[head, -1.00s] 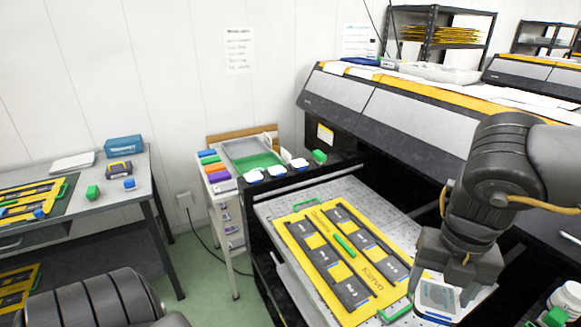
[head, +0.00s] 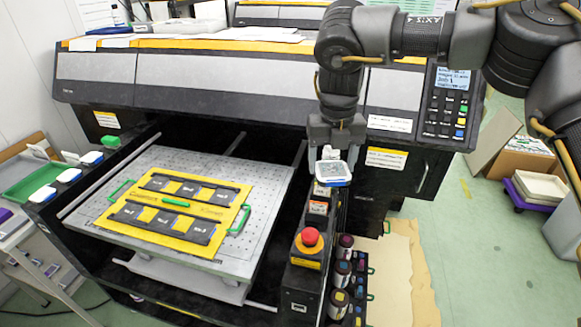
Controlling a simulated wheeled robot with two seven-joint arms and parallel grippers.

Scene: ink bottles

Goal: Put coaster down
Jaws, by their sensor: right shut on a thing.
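My right gripper (head: 335,158) points down in the head view, to the right of the printer bed. It is shut on the coaster (head: 334,180), a small square with a pale grey face and a blue edge. The coaster hangs in front of the printer, above the narrow side panel with the red button. Whether it touches anything below cannot be told. The yellow jig plate (head: 212,240) lies on the perforated metal bed (head: 110,172), with several dark inserts in it. My left gripper is not in view.
A red stop button (head: 310,236) stands on the panel below the coaster. Several ink bottles (head: 341,276) stand in a rack beside it. A control panel (head: 449,106) is at the right. Small trays (head: 30,183) sit at the left. A cardboard box (head: 515,158) stands on the floor.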

